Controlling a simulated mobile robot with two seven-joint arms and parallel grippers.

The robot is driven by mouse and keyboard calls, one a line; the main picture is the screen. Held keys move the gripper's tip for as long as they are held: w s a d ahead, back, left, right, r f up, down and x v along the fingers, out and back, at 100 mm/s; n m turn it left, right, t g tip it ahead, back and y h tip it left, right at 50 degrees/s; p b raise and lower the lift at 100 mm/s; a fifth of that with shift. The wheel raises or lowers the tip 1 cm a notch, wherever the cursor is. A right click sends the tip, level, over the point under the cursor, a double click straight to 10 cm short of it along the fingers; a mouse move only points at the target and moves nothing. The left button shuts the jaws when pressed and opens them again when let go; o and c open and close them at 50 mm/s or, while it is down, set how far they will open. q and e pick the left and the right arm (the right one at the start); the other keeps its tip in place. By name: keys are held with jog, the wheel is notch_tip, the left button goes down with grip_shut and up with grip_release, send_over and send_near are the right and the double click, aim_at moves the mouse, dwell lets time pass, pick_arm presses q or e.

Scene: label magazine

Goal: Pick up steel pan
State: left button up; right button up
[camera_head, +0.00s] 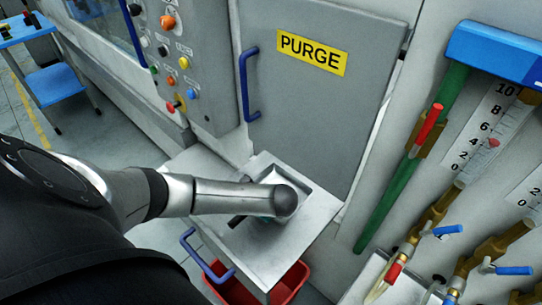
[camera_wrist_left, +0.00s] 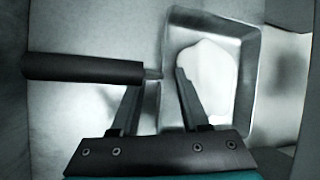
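The steel pan (camera_wrist_left: 246,85) is a shallow rectangular metal tray with a pale white patch on its floor. Its black handle (camera_wrist_left: 82,68) points left in the left wrist view, joined by a thin metal neck. In the head view the pan (camera_head: 312,186) sits on a grey shelf, partly hidden by my left arm; a dark bit of handle (camera_head: 237,221) shows below the arm. My left gripper (camera_wrist_left: 157,80) is open, its fingertips apart near the handle's neck and the pan's left wall. Whether they touch is unclear. My right gripper is not in view.
The grey shelf (camera_head: 235,257) has a blue pull handle (camera_head: 205,258) in front and a red bin (camera_head: 288,284) below. Behind stands a closed door with a yellow PURGE label (camera_head: 312,53). Pipes and valves (camera_head: 400,258) stand at right.

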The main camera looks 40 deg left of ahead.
pick_arm(q)
grip_shut()
jog(key=shift+r, duration=0.1)
dwell(1.1)
